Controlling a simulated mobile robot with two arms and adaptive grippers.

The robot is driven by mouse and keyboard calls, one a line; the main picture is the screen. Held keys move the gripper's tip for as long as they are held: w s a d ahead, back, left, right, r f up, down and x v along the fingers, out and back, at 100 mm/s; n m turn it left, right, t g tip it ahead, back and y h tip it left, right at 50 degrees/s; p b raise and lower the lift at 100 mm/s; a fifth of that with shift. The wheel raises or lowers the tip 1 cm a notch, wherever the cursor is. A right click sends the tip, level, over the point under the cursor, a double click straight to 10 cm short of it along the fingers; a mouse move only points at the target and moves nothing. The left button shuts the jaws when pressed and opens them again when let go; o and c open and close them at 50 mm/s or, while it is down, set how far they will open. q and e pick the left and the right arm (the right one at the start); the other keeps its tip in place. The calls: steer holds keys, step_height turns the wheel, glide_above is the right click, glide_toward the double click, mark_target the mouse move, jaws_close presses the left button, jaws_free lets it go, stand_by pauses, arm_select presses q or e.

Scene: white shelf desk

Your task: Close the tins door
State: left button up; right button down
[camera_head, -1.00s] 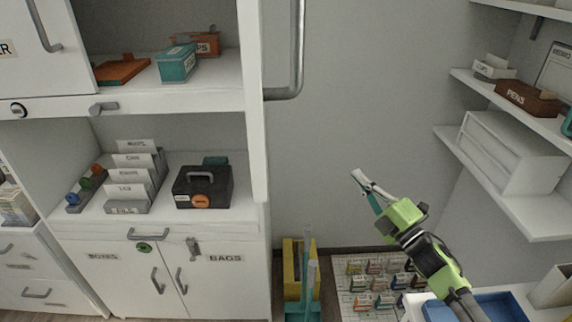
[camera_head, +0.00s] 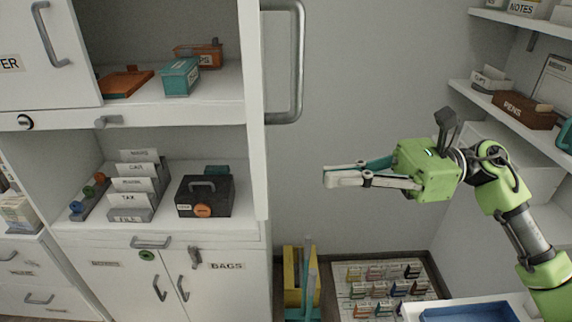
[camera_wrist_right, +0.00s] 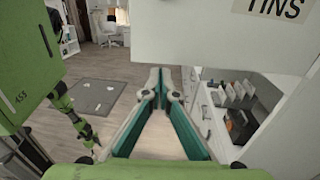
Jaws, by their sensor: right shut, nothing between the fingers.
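The tins door (camera_head: 252,110) stands open and nearly edge-on in the head view, at the right side of the shelf opening, with its long grey bar handle (camera_head: 298,65) on its right. In the wrist view the white door panel (camera_wrist_right: 210,35) fills the upper right and bears the label TINS. My right gripper (camera_head: 328,179) is shut and empty, to the right of the door and below the handle, with its fingers pointing left. A gap shows between it and the door in the head view. In the wrist view its fingertips (camera_wrist_right: 158,72) meet near the panel's lower left edge.
The open shelf holds a teal box (camera_head: 180,76) and an orange tray (camera_head: 125,82). Below are a file rack (camera_head: 138,190) and a black case (camera_head: 204,197). Wall shelves (camera_head: 520,125) stand at the right. A yellow bin (camera_head: 292,275) is on the floor.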

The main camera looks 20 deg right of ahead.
steer(key=w+a+p, duration=0.1)
steer(key=a+p, duration=0.3)
steer(key=a, duration=0.4)
steer(key=shift+w+p, duration=0.25)
steer(key=shift+p, duration=0.1)
steer(key=shift+a, duration=0.1)
